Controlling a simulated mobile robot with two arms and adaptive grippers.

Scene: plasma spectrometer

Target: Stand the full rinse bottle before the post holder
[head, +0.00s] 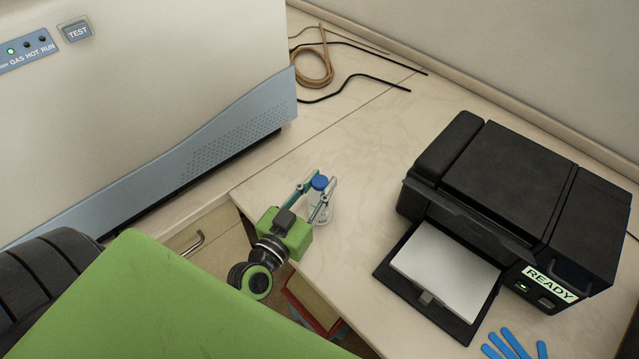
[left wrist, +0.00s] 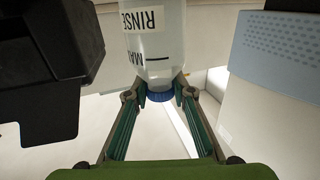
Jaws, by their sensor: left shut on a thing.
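The rinse bottle (head: 323,208) is a clear-white bottle with a blue cap, at the near edge of the pale bench in the head view. In the left wrist view the bottle (left wrist: 155,45) shows the words RINSE and a MAX line, upside down in the picture. Its cap end points toward my gripper. My left gripper (head: 312,197) is shut on the bottle near its cap, one finger on each side. I cannot tell whether the bottle's base touches the bench. No post holder can be made out. My right gripper is not in view.
A black printer (head: 510,185) with a paper tray stands to the right of the bottle. A large grey instrument (head: 140,100) stands at the left. Cables (head: 314,68) lie at the back, and a blue glove (head: 515,345) at lower right. The bench between bottle and cables is clear.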

